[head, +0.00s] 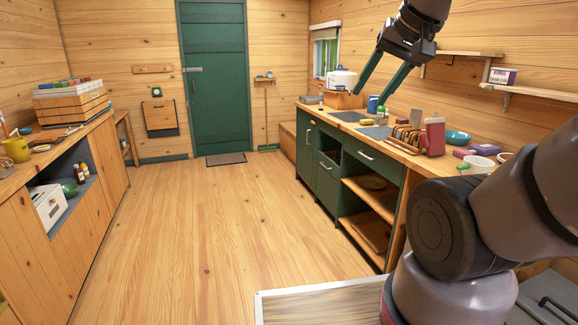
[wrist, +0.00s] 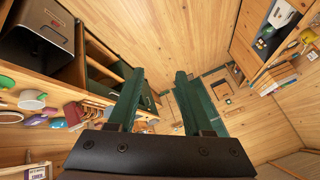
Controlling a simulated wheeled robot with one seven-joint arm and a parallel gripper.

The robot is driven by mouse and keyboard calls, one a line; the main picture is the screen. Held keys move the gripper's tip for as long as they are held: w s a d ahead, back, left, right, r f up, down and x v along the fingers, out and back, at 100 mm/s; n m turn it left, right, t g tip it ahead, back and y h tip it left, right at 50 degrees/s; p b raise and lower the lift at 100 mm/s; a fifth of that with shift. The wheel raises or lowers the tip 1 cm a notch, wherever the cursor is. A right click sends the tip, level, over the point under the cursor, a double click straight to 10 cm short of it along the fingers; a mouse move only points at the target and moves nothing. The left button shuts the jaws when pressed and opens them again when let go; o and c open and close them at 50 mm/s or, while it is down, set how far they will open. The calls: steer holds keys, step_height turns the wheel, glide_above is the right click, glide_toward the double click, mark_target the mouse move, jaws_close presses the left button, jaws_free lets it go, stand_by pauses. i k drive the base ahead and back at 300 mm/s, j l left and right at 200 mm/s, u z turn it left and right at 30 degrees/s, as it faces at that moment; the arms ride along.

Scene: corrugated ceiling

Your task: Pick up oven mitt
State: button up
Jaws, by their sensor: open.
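I cannot pick out an oven mitt for certain in either view. My gripper (head: 370,97) is raised at the upper right of the head view, in front of the counter's far part. Its two green fingers are apart with nothing between them, as the wrist view also shows (wrist: 157,76).
The right counter (head: 333,112) holds a wooden rack (head: 405,138), a red box (head: 434,136), a teal bowl (head: 457,138) and a white bowl (head: 482,164). Shelves hang above it. A cabinet (head: 45,235) lines the left. The wood floor (head: 195,230) between is clear, up to a green door (head: 213,80).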

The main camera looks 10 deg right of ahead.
mark_target(435, 140)
steer(key=i+z, duration=0.1)
steer(key=i, duration=0.4)
steer(key=i+j+z, duration=0.15)
steer(key=i, duration=0.4)
steer(key=i+j+z, duration=0.1)
steer(key=i, duration=0.4)
steer(key=i+l, duration=0.1)
steer(key=l, duration=0.25)
steer(key=i+l, duration=0.15)
steer(key=l, duration=0.15)
steer(key=k+l+z, duration=0.05)
